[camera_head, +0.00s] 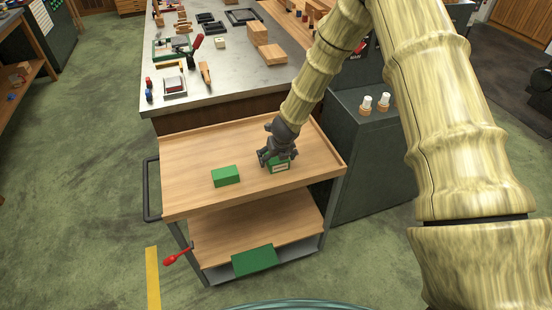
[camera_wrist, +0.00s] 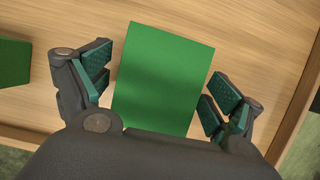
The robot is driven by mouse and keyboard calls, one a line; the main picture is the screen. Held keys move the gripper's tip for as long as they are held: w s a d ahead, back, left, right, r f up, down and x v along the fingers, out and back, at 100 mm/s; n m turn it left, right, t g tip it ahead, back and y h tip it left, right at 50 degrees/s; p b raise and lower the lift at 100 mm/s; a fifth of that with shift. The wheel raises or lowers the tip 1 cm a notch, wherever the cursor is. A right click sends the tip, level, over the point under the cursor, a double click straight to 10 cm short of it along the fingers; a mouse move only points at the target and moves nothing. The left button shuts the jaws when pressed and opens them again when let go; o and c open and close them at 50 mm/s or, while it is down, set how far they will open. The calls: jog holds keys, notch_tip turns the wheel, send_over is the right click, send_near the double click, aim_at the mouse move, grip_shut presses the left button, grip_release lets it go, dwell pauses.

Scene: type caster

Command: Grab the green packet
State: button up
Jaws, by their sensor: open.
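A green packet (camera_head: 280,168) with a pale label on its front side stands on the wooden top of the cart (camera_head: 190,190). My gripper (camera_head: 275,160) is right over it, pointing down, and hides part of it. In the wrist view the packet's plain green top (camera_wrist: 163,75) lies between my open fingers (camera_wrist: 158,92), slightly tilted.
The cart top has a raised rim (camera_head: 340,165) close on the right. A metal workbench (camera_head: 225,85) with tools and wooden blocks stands behind. White bottles (camera_head: 367,103) stand on a dark cabinet at right.

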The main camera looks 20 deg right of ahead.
jog(key=c, duration=1.9)
jog(key=shift+w, duration=0.1)
grip_shut()
jog(key=shift+r, duration=0.2)
